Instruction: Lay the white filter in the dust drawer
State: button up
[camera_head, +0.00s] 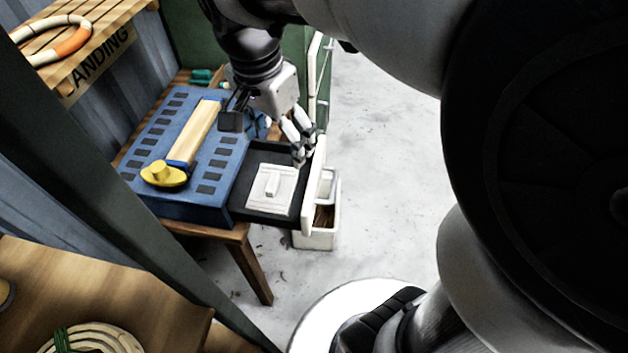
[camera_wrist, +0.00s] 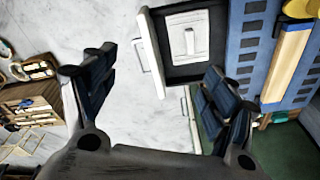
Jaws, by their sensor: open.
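The white filter (camera_head: 272,188), a flat square with a raised bar handle, lies flat inside the dark dust drawer (camera_head: 262,157). The drawer is pulled out from the blue unit (camera_head: 215,205) and has a cream front panel. In the wrist view the filter (camera_wrist: 187,36) sits within the drawer, whose floor shows bare (camera_wrist: 185,72) on the near side. My gripper (camera_head: 302,150) is above the far end of the drawer by its front panel, apart from the filter. In the wrist view my gripper (camera_wrist: 150,95) has its fingers wide apart with nothing between them.
A yellow knob-like piece (camera_head: 165,175) and a long wooden bar (camera_head: 195,132) are on top of the blue unit. A white bin (camera_head: 318,232) stands on the floor below the drawer front. The pale floor to the right is clear.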

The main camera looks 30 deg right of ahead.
jog(key=s+d+f+n+t+y, duration=0.1)
jog(key=s+n+t, duration=0.2)
jog(key=s+n, duration=0.9)
jog(key=shift+s+t, duration=0.4)
jog(key=shift+s, duration=0.8)
jog(key=shift+d+f, duration=0.1)
